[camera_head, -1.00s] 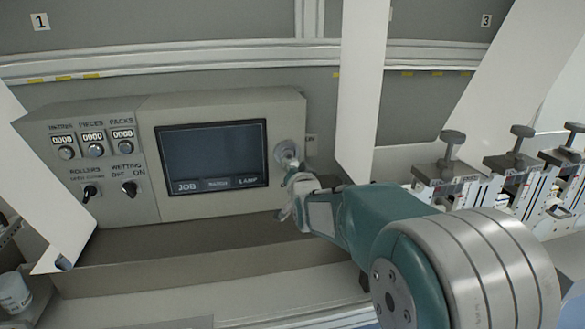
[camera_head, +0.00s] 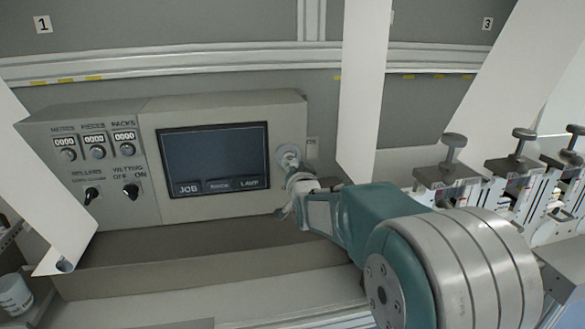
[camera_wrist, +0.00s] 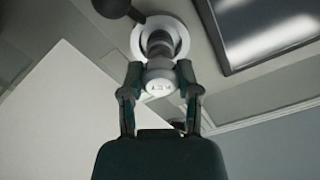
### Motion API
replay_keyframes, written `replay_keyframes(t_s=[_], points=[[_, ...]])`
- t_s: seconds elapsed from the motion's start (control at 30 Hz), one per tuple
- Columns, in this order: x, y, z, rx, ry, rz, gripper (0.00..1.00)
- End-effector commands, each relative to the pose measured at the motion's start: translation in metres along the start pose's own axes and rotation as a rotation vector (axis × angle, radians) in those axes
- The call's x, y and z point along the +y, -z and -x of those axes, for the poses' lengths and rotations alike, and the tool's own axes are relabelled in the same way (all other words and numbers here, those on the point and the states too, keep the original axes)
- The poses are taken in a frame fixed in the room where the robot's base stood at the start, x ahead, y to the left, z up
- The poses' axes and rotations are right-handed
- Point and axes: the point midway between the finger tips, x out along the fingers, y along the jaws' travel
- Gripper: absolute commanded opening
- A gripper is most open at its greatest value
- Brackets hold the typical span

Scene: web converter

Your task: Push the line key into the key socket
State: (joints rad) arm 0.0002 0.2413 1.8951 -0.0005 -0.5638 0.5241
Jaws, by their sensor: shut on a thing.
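The key socket (camera_head: 289,153) is a round pale ring on the right end of the grey control console. In the wrist view its white ring (camera_wrist: 178,37) surrounds a dark centre. The line key (camera_wrist: 160,78) has a pale, lettered grip end and a dark ribbed shaft that points to the ring's centre. My gripper (camera_wrist: 160,86) is shut on the key's pale end, one finger on each side. In the head view my gripper (camera_head: 298,190) is just below and in front of the socket. How deep the shaft sits in the socket I cannot tell.
The console screen (camera_head: 212,157) is left of the socket, with counters and knobs (camera_head: 96,152) further left. Metal clamp units (camera_head: 450,170) stand at the right.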

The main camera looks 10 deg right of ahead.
Motion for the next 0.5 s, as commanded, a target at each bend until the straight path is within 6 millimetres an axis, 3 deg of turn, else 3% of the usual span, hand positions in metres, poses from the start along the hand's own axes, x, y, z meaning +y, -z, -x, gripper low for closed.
replay_keyframes(t_s=[0.03,0.1,0.5], points=[[0.0000,0.0000,0.0001,0.000,0.000,0.000,0.56],[-0.0002,0.0003,0.0004,0.000,0.000,0.000,0.83],[-0.0001,0.0001,0.0013,0.000,0.000,0.000,0.83]])
